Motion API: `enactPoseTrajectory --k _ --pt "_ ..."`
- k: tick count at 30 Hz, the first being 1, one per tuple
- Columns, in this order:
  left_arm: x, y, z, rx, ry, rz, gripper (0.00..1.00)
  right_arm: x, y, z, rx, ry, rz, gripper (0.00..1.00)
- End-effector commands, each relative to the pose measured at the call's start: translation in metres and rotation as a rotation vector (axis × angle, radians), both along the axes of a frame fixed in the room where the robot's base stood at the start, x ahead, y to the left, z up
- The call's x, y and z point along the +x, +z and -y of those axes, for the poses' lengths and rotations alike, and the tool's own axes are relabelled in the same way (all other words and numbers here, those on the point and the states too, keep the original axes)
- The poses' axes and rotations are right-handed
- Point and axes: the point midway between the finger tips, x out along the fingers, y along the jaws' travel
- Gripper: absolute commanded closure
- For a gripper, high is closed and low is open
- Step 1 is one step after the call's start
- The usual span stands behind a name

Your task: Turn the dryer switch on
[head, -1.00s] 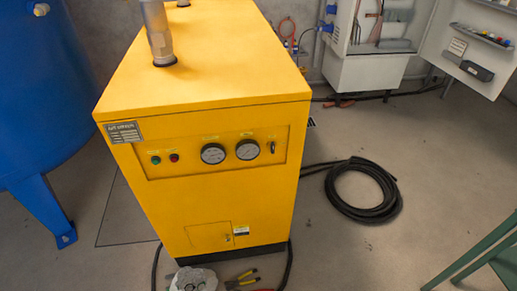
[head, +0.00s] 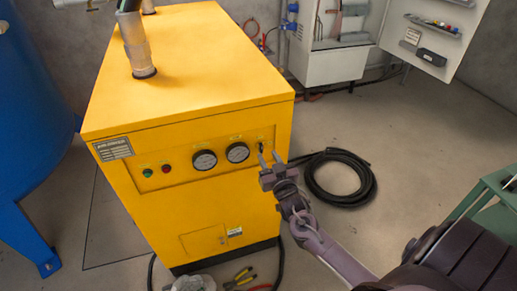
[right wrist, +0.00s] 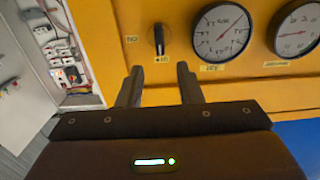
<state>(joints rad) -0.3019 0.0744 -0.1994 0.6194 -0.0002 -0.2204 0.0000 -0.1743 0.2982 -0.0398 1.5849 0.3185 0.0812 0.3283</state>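The yellow dryer (head: 190,75) stands in the middle of the head view, with its front panel facing me. Its dark switch (head: 261,145) sits at the right end of the panel, beside two round gauges. In the right wrist view the switch (right wrist: 159,40) is a dark knob with small labels beside and below it. My right gripper (head: 270,160) is open and empty in front of the panel, just below the switch. In the right wrist view its two fingers (right wrist: 160,82) stand apart, with the switch beyond the gap between them. My left gripper is not in view.
A blue tank (head: 32,120) stands at the left. A coiled black hose (head: 340,190) lies on the floor at right. An open grey cabinet (head: 330,55) is at the back. A green frame (head: 480,200) is at far right. Pliers (head: 240,278) lie near the dryer's foot.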

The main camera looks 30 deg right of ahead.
Motion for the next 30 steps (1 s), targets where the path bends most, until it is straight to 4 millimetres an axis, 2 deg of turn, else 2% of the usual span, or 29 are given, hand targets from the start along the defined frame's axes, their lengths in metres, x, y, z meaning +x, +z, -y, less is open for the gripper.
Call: enactPoseTrajectory --k 3,9,20,28,30 --pt "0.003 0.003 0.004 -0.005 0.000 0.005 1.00 0.021 0.002 0.004 -0.001 0.001 0.002 0.67" --pt "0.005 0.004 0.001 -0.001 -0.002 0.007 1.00 0.043 0.000 0.010 -0.001 0.000 0.000 0.67" --pt "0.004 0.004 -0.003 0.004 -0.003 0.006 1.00 0.048 -0.001 0.011 -0.001 0.001 -0.002 0.67" --pt "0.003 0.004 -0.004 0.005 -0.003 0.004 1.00 0.048 -0.001 0.011 -0.001 0.001 -0.002 1.00" --pt "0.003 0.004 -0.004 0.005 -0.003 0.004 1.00 0.048 -0.001 0.011 -0.001 0.001 -0.002 1.00"
